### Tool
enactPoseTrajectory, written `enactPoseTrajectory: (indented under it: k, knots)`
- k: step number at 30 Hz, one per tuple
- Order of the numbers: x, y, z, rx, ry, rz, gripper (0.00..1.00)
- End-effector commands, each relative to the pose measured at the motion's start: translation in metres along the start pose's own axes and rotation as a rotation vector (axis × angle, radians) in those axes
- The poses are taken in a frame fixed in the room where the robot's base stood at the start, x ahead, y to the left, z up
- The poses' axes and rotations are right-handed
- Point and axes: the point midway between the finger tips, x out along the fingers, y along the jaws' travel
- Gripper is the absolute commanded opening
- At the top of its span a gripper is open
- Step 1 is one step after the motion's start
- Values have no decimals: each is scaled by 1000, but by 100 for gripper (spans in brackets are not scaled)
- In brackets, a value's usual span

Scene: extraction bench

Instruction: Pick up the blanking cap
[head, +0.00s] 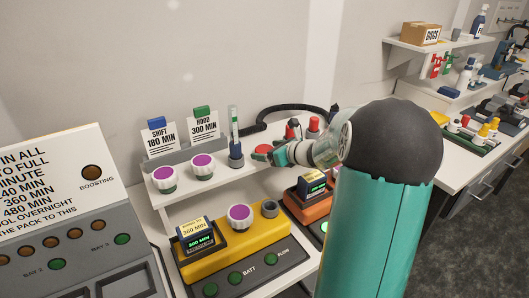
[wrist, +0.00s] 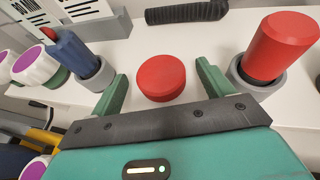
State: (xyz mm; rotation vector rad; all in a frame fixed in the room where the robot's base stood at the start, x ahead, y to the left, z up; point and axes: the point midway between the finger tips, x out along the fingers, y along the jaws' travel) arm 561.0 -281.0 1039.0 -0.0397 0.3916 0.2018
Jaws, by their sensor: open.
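The blanking cap appears to be the flat red disc (wrist: 161,78) lying on the white shelf in the wrist view. It also shows in the head view as a red cap (head: 262,149) by the fingertips. My gripper (wrist: 162,72) is open and empty, its green fingers to the left and right of the cap with a gap on each side. Whether the fingertips are down at the cap's height I cannot tell. In the head view my gripper (head: 264,156) is over the shelf, and my arm hides part of the shelf behind it.
A red cylinder (wrist: 280,47) stands in a grey holder just right of the cap. A blue piece (wrist: 72,50) stands in another grey holder at left. A black ribbed handle (wrist: 187,12) lies behind. White pots with purple tops (head: 202,166) stand farther left on the shelf.

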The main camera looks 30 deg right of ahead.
Motion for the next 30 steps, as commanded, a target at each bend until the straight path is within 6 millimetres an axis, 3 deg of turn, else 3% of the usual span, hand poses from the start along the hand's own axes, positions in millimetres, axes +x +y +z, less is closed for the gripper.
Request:
enactPoseTrajectory:
  k: [8,15,25,30]
  knots:
    - [6,0,0,-1,0,-1,80]
    - [6,0,0,0,0,0,33]
    - [6,0,2,-1,-1,0,31]
    - [1,0,13,-3,-2,-1,31]
